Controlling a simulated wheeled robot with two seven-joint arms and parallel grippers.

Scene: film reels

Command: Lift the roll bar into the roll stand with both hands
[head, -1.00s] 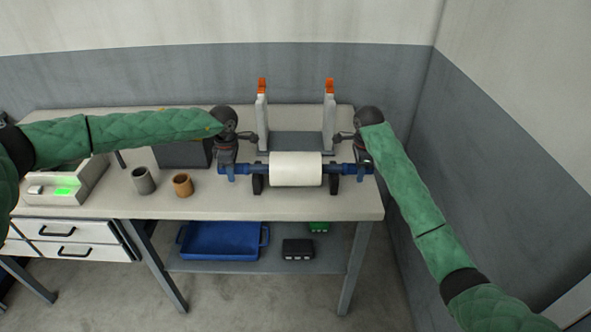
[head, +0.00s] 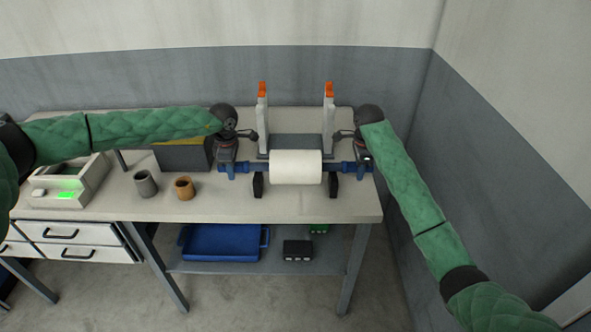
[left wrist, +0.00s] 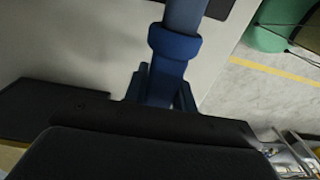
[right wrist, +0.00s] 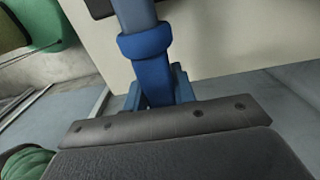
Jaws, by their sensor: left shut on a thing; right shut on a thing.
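The roll bar is a blue bar (head: 331,167) with a white roll (head: 296,167) around its middle. It is level, just above two black cradle blocks (head: 258,186). My left gripper (head: 229,169) is shut on the bar's left end; the blue bar and its collar show in the left wrist view (left wrist: 173,45). My right gripper (head: 364,167) is shut on the right end, which also shows in the right wrist view (right wrist: 147,45). The roll stand (head: 328,125) is behind the roll, with two pale uprights topped in orange. Its lower part is partly hidden by the roll.
A grey cup (head: 145,184) and an orange-brown cup (head: 184,188) stand left of the roll on the table (head: 230,207). A dark box (head: 182,157) is behind them. The right wall is close to my right arm. A blue tray (head: 220,243) sits on the lower shelf.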

